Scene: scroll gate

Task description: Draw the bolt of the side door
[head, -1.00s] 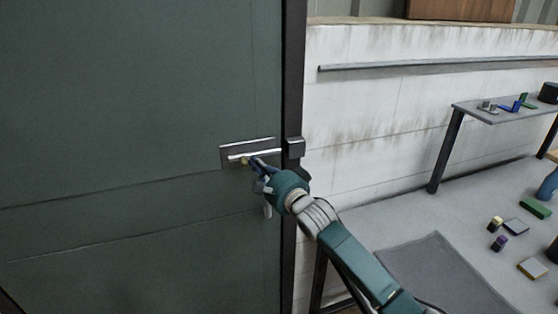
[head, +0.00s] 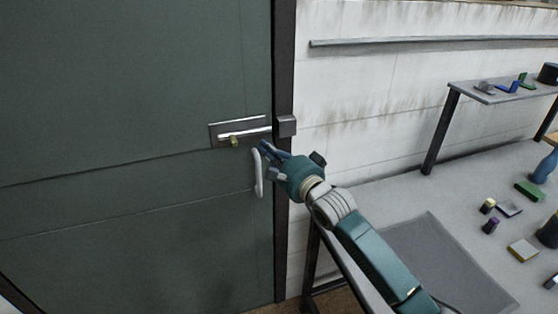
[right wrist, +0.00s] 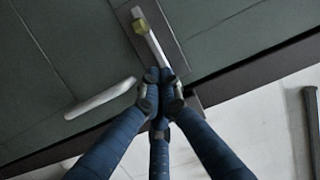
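The dark green side door (head: 130,90) fills the left of the head view and looks closed against its dark frame. Its bolt is a bright rod (head: 243,132) on a grey plate (head: 222,127), with a small brass knob (head: 234,141) hanging below it. A grey keeper block (head: 286,126) sits on the frame; I cannot tell whether the rod's end is inside it. My right gripper (head: 266,149) is right of and below the knob, apart from it. In the right wrist view its blue fingers (right wrist: 160,78) meet at the tips, empty, and the knob (right wrist: 140,26) lies beyond them. My left gripper is out of view.
A pale door handle (head: 258,173) stands out just below the bolt, close to my right gripper. A dark door frame (head: 282,70) and white wall are to the right. A shelf (head: 470,92) and a grey table (head: 385,195) with several small objects stand at the right.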

